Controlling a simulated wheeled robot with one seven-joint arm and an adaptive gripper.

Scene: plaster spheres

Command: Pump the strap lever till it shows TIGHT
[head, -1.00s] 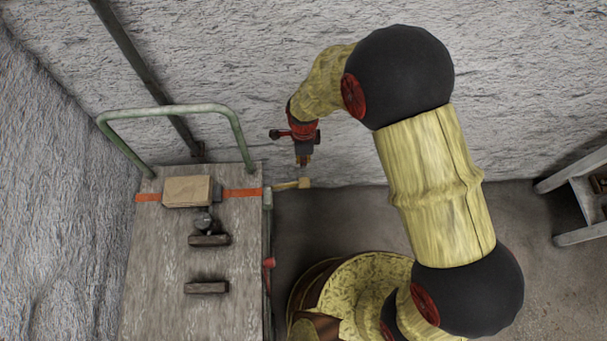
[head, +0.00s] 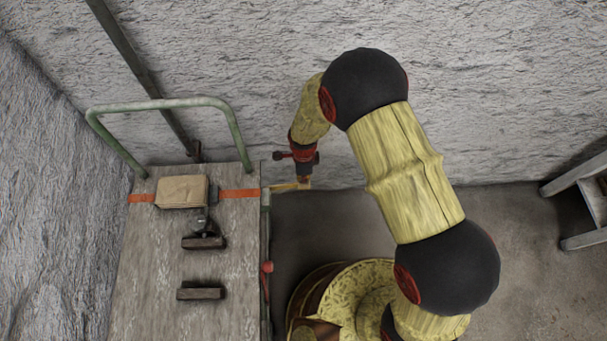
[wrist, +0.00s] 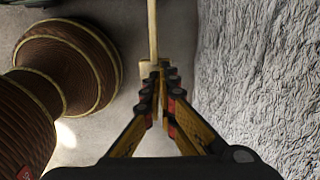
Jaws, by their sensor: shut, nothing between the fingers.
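An orange strap (head: 238,194) crosses the cart top and passes at a tan block. A pale yellow lever (head: 286,187) sticks out to the right from the cart's side near the strap's end. In the wrist view the lever (wrist: 152,35) runs down from the top edge to a wider end just ahead of the fingers. My gripper (head: 304,182) is at the lever's outer end in the head view. In the wrist view my gripper (wrist: 162,85) has its fingers together with nothing held. Whether they touch the lever I cannot tell. No TIGHT marking is readable.
The wooden cart (head: 150,265) has a green rail (head: 160,104) and bears the tan block (head: 182,191) and dark pieces. A red knob (head: 267,267) is on its right side. A rough plaster wall (head: 450,80) stands close behind my arm. A grey stand (head: 580,242) is at right.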

